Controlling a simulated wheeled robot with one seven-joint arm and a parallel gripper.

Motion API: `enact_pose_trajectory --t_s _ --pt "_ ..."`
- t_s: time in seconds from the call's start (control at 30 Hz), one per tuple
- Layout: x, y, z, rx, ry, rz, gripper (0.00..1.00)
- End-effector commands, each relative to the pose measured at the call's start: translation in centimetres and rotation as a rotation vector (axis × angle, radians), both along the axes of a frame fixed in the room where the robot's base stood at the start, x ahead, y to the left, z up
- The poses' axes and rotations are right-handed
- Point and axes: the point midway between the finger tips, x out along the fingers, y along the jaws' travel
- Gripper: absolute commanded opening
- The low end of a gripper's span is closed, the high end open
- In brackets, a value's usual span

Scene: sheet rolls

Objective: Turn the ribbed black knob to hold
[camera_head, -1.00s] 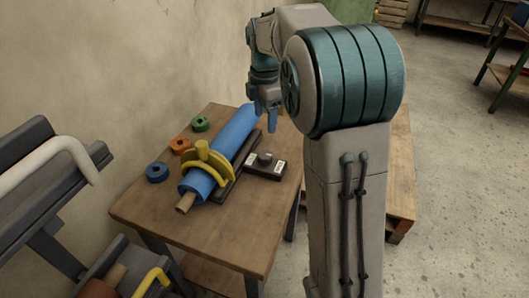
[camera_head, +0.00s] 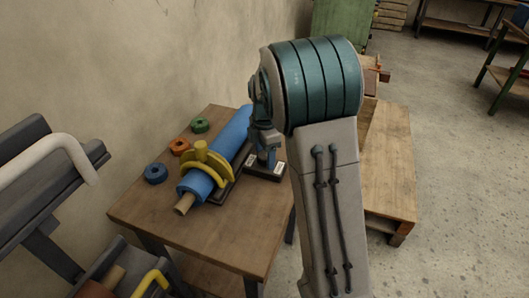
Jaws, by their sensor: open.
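The dark control box (camera_head: 263,176) lies on the wooden table beside the blue roll, with small white labels on its top. The ribbed black knob on it is hidden behind my gripper, so its setting cannot be read. My gripper (camera_head: 268,163) points down directly over the box, its blue fingertips at about the knob's place. It is open. I cannot tell whether the fingers touch the knob.
The blue roll (camera_head: 229,137) with a yellow clamp (camera_head: 205,163) lies just left of the box. Blue (camera_head: 155,173), orange (camera_head: 179,147) and green (camera_head: 200,125) rings sit near the wall. The table's (camera_head: 225,231) front is clear.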

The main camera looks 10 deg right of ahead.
Motion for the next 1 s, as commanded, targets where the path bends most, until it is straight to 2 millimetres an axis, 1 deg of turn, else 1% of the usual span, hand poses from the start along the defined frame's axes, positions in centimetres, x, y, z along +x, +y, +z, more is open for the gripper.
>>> enact_pose_trajectory --t_s 0.07,0.1,0.17,0.2,0.23,0.27,0.47,0.67,0.87,1.0 --pt "0.00 0.00 0.02 0.000 0.000 0.000 0.65" --pt "0.00 0.00 0.02 0.000 0.000 0.000 0.59" --pt "0.00 -0.01 0.03 0.000 0.000 0.000 0.42" --pt "0.00 -0.01 0.04 0.000 0.000 0.000 0.31" --pt "0.00 -0.01 0.04 0.000 0.000 0.000 0.23" --pt "0.00 -0.01 0.04 0.000 0.000 0.000 0.20" --pt "0.00 -0.02 0.07 0.000 0.000 -0.007 0.20" --pt "0.01 -0.03 0.11 0.000 0.000 -0.058 0.20" --pt "0.02 -0.07 0.15 -0.001 0.000 -0.184 0.20" --pt "0.03 -0.06 0.17 -0.001 -0.001 -0.308 0.20"
